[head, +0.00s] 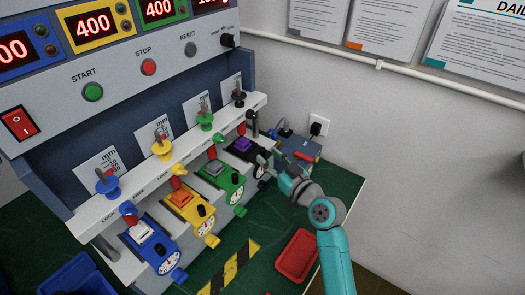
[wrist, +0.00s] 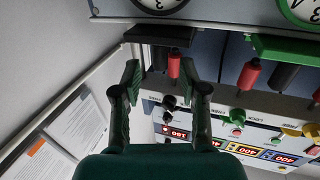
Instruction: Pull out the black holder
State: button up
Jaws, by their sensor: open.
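The black holder (head: 236,153) is the farthest in the row of holders along the machine. It has a purple key on top and a dial on its front. In the wrist view, which is upside down, the black holder (wrist: 160,36) is ahead, with a red and a black cylinder beside it. My gripper (head: 266,161) is at the front of the black holder and partly covers it.
Green (head: 220,181), yellow (head: 188,207) and blue (head: 150,243) holders stand nearer in the row. A red tray (head: 297,256) lies on the green table (head: 262,206). A blue-grey box (head: 300,146) stands behind my gripper by the wall.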

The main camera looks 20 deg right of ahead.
aim_at(264, 153)
jog(key=shift+x, duration=2)
grip_shut()
